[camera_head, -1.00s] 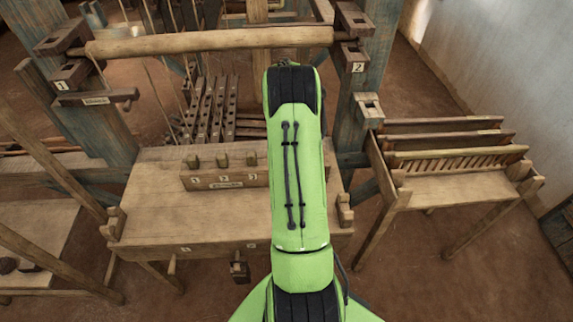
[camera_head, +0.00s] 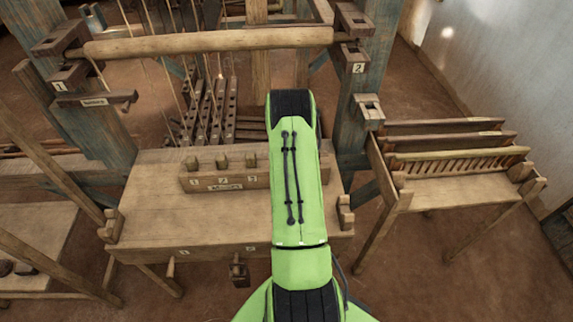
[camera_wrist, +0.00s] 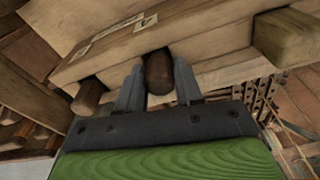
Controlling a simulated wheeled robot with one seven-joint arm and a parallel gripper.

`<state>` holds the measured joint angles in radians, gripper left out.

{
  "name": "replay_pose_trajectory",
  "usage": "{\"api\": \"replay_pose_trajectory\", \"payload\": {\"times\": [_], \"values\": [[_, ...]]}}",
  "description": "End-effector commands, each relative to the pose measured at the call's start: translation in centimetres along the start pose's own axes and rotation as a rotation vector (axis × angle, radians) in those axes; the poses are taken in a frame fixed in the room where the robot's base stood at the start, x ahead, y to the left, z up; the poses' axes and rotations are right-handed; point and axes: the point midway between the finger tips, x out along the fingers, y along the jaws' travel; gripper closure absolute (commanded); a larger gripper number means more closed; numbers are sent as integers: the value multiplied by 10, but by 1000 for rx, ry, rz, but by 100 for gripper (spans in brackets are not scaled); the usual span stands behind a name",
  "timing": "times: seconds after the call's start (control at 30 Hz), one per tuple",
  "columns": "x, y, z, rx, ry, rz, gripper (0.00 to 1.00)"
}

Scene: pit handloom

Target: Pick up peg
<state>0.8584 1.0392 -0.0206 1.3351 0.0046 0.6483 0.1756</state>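In the wrist view my gripper (camera_wrist: 159,88) is open, with one finger on each side of a dark brown rounded peg (camera_wrist: 160,73). The gaps between fingers and peg are narrow, and I cannot tell whether either finger touches it. A second dark peg (camera_wrist: 88,97) is to the left of the fingers. A lighter, square-ended peg (camera_wrist: 285,38) is at the upper right. In the head view, a wooden block (camera_head: 215,184) marked with numbers carries short pegs (camera_head: 222,161) on top. My green arm hides my gripper there.
The block stands on a wooden bench (camera_head: 160,215) with clear room in front. Loom posts (camera_head: 362,125) and a long roller (camera_head: 210,42) rise behind. A slatted rack (camera_head: 455,190) stands at the right.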

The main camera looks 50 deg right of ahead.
Motion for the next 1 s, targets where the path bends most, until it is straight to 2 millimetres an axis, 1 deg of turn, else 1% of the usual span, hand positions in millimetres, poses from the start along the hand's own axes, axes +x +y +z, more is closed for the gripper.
{"api": "replay_pose_trajectory", "payload": {"times": [0.03, 0.2, 0.43, 0.57, 0.67, 0.77, 1.0], "values": [[0, 0, 0, 0, 0, 0, 72], [0, 0, 0, 0, 0, 0, 97], [-1, 0, 0, 0, 1, 0, 97], [-12, 0, -2, 0, 3, -1, 98], [-28, 0, -4, 0, 4, -1, 98], [-51, 0, -7, 0, 5, -1, 98], [-113, 0, -15, 0, 5, -1, 98]]}}
